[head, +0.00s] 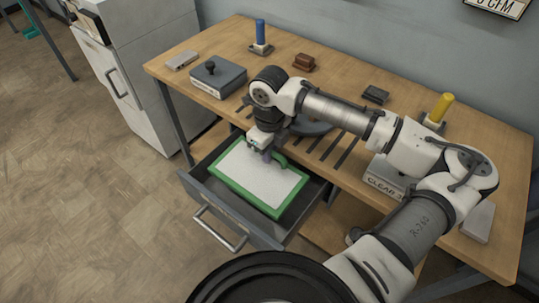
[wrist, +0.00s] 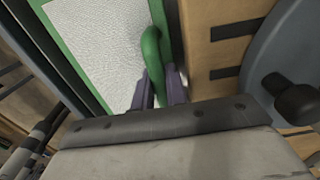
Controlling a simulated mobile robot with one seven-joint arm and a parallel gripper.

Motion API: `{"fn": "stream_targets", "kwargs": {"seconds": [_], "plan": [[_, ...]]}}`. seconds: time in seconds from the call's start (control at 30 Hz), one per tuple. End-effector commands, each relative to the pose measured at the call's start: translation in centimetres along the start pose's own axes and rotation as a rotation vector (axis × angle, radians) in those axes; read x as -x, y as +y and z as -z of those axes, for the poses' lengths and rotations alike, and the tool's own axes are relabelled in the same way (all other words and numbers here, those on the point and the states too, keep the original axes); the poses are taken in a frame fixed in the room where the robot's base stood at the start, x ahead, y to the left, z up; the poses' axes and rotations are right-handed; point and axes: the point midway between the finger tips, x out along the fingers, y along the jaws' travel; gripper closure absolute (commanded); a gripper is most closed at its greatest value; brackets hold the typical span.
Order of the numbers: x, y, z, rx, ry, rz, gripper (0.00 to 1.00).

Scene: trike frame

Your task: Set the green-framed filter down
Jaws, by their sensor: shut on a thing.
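The green-framed filter (head: 261,176) has a white panel and a green border. In the head view it lies at or just above the open drawer (head: 213,200), and I cannot tell whether it touches the drawer. My gripper (head: 268,152) is at the filter's back edge. In the wrist view the filter's white panel (wrist: 100,45) and green handle loop (wrist: 151,60) show, and the purple fingers of my gripper (wrist: 160,90) are shut on that handle. Part of the drawer's inside is hidden under the filter.
The wooden bench (head: 330,85) stands behind the drawer. It holds a grey box with a black knob (head: 216,76), a blue cylinder (head: 260,35), a brown block (head: 304,62) and a yellow cylinder (head: 440,108). A grey cabinet (head: 135,70) stands at left. The floor in front is clear.

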Motion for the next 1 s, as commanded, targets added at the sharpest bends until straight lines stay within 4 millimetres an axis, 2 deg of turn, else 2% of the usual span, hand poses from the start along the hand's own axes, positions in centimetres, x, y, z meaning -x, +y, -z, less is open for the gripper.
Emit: {"fn": "stream_targets", "kwargs": {"seconds": [0.1,0.17,0.9,0.93,1.0], "plan": [[-1.8,0.0,0.0,-0.001,0.002,-0.002,1.00],[-2.3,0.0,0.0,-0.001,0.000,-0.001,1.00],[-3.5,0.0,0.0,0.000,0.000,0.000,1.00],[-3.5,0.0,0.0,0.000,0.000,0.000,0.84],[-3.5,0.0,0.0,0.000,0.000,0.000,0.77]]}}
